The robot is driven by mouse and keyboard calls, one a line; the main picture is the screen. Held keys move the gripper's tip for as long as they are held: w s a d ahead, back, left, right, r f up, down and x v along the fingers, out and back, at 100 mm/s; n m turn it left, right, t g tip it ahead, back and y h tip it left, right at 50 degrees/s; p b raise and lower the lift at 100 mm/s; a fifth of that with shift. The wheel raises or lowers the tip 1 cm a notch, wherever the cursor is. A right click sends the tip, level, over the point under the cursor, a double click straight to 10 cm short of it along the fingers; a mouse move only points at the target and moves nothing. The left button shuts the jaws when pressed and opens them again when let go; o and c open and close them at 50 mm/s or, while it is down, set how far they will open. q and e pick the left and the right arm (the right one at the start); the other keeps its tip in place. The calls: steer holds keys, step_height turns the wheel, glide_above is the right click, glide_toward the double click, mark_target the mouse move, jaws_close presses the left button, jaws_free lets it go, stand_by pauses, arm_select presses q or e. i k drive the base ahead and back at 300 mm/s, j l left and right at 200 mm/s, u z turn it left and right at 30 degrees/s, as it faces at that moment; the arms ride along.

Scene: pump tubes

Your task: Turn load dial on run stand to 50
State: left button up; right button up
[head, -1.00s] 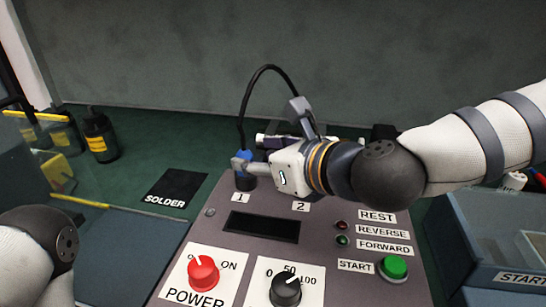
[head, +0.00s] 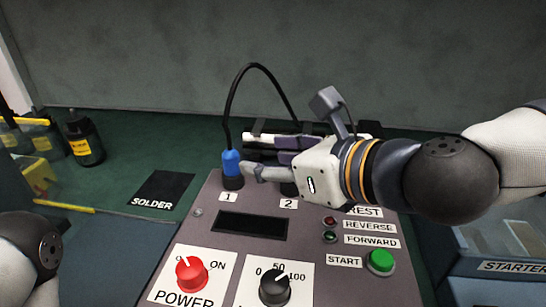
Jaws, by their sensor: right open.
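The run stand (head: 205,240) is a grey sloped panel in the lower middle. Its load dial (head: 274,288) is a black knob at the bottom, on a white plate marked 0, 50 and 100. Its white mark points up and slightly right; the exact value is hard to read. My right gripper (head: 262,160) is open over the panel's top, well above and behind the dial. One finger is close to the right side of a blue plug (head: 231,163) at socket 1. My left gripper is outside the picture.
A red power knob (head: 190,275) sits left of the dial; a green start button (head: 380,261) is to the right. A black cable (head: 235,95) arches from the plug behind my gripper. The black solder mat (head: 163,188) lies left. A starter box (head: 500,265) is at right.

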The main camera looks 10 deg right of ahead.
mark_target(275, 289)
steer(key=k, duration=1)
